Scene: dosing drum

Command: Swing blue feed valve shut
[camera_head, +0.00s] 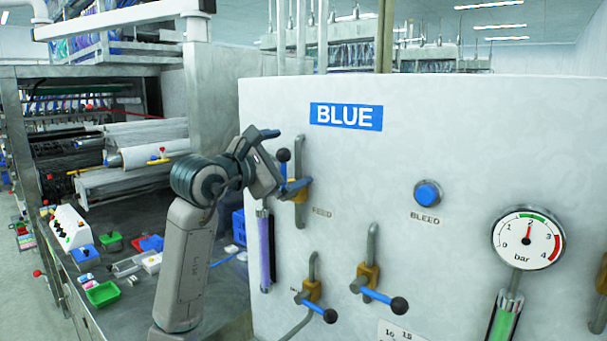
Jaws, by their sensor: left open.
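The feed valve (299,194) has a brass-coloured body on a short vertical grey pipe, on the white panel (460,130) under the BLUE sign (346,116), beside a faint FEED label (322,212). Its black knob (284,155) shows above and left of the body. The lever between knob and body is mostly hidden by my gripper. My left gripper (281,160) is open, with one finger above the knob and the other below it, near the valve body. I cannot tell whether it touches the lever. My right gripper is not in view.
Two lower valves with blue levers and black knobs (399,305) (330,316) project from the panel. A blue BLEED button (427,194) and a pressure gauge (528,239) reading about 2 bar are to the right. A bench with small trays (103,293) stands left.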

